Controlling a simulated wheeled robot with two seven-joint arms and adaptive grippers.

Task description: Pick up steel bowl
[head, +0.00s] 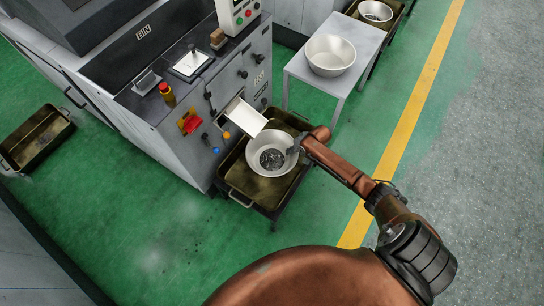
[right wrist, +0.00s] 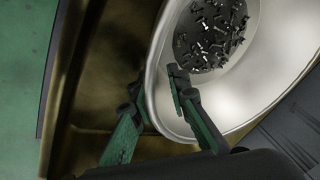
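A steel bowl (head: 262,145) holding small dark metal parts (head: 272,160) sits in a brownish metal tray (head: 240,186) beside the machine. My right gripper (head: 294,147) is at the bowl's right rim in the head view. In the right wrist view the bowl (right wrist: 262,92) fills the upper right. There the right gripper (right wrist: 157,88) straddles the rim, one finger outside and the other over the inside. A gap shows between the fingers, so it looks open around the wall. A second steel bowl (head: 330,54) stands on a small table. My left gripper is not in view.
The grey machine (head: 180,95) stands close left of the tray, its pale chute (head: 245,117) ending above the bowl. The small table (head: 368,40) is behind. Another tray (head: 36,137) lies far left. Green floor is free in front.

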